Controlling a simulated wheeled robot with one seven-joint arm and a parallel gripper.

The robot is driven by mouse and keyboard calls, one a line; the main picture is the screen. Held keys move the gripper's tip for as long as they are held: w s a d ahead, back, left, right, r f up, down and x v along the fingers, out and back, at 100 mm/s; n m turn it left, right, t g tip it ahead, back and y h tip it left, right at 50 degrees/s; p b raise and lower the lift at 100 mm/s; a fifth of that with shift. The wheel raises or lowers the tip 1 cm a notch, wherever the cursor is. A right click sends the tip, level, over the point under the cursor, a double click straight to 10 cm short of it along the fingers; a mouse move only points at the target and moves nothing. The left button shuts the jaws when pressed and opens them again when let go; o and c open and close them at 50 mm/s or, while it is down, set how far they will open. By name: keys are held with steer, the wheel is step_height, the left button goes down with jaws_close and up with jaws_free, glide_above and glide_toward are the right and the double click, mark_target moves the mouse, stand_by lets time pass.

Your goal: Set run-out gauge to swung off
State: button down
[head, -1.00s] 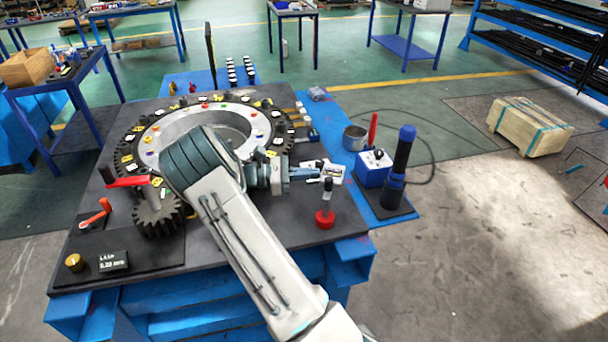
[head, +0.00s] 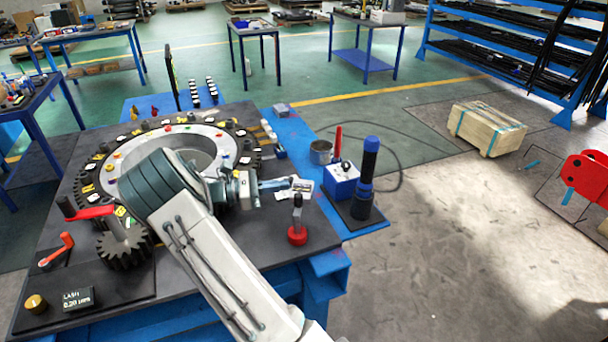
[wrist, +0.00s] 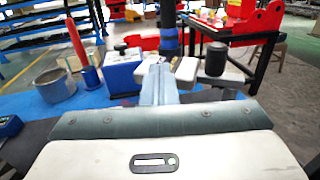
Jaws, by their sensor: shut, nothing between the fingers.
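What looks like the run-out gauge stands at the right side of the table in the head view: a red round base (head: 297,236), a metal post with a black knob (head: 298,200), and a pale gauge piece (head: 302,185) at its top. In the wrist view the black knob (wrist: 216,60) is right of the fingers, with pale parts (wrist: 186,69) close by the fingertips. My gripper (head: 285,184) is shut and empty, beside the pale piece; I cannot tell whether they touch. Its fingers (wrist: 158,83) also show closed together in the wrist view.
The toothed ring (head: 180,150) lies left, partly behind my arm. A blue box (head: 341,182), a dark post with a blue top (head: 367,170) and a grey cup (head: 320,152) stand just beyond the gauge.

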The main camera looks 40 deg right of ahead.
steer(key=s+d+r+b, duration=0.1)
steer(key=s+d+r, duration=0.6)
steer(key=s+r, duration=0.2)
steer(key=shift+s+r+b, duration=0.15)
steer(key=shift+r+b, duration=0.15)
steer(key=shift+b, duration=0.1)
steer(key=s+a+f+m+t+y, duration=0.1)
steer(key=s+a+f+m+y, duration=0.2)
steer(key=s+a+y, duration=0.15)
steer(key=s+a+m+t+y, duration=0.4)
steer(key=s+a+m+y, duration=0.1)
steer(key=a, duration=0.6)
steer(key=s+a+m+t+y, duration=0.5)
steer(key=a+y, duration=0.2)
steer(key=a, duration=0.5)
steer(key=shift+s, duration=0.35)
steer(key=shift+f, duration=0.1)
